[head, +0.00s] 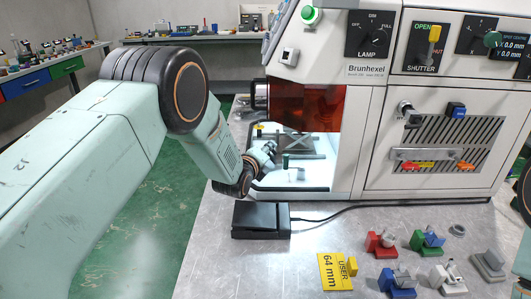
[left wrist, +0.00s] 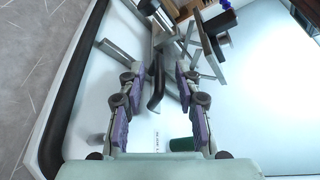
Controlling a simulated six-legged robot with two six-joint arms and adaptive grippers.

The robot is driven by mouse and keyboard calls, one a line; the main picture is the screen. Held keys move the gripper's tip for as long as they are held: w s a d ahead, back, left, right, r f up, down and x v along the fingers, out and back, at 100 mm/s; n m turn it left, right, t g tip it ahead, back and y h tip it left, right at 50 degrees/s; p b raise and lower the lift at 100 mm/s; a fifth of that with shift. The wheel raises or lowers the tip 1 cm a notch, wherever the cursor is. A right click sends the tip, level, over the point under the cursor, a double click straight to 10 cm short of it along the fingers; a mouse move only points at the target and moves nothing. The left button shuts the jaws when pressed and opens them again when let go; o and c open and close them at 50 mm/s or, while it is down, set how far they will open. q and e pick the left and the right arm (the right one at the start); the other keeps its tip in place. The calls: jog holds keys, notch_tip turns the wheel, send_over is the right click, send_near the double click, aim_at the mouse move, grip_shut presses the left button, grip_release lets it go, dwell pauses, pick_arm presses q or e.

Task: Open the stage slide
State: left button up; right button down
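The stage (head: 308,147), a grey metal frame, sits in the bright white chamber of the machine, below an orange window. My left gripper (head: 267,154) reaches into the chamber from its left side. In the left wrist view, my left gripper (left wrist: 155,75) is open, its purple-padded fingers apart. A dark curved handle (left wrist: 156,92) shows between the fingers, with no visible contact. Grey bars of the stage (left wrist: 120,51) lie just beyond the fingertips. Which part is the slide is hard to tell. My right gripper is not in view.
A black box (head: 261,221) with a cable stands before the chamber. Green cylinders show inside the chamber (head: 286,161) and near the fingers (left wrist: 182,144). Colored fixtures (head: 381,242) and a yellow card (head: 335,272) occupy the right front of the table.

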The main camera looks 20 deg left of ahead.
pick_arm(q)
jog(key=shift+c, duration=0.4)
grip_shut()
jog(key=shift+f, duration=0.1)
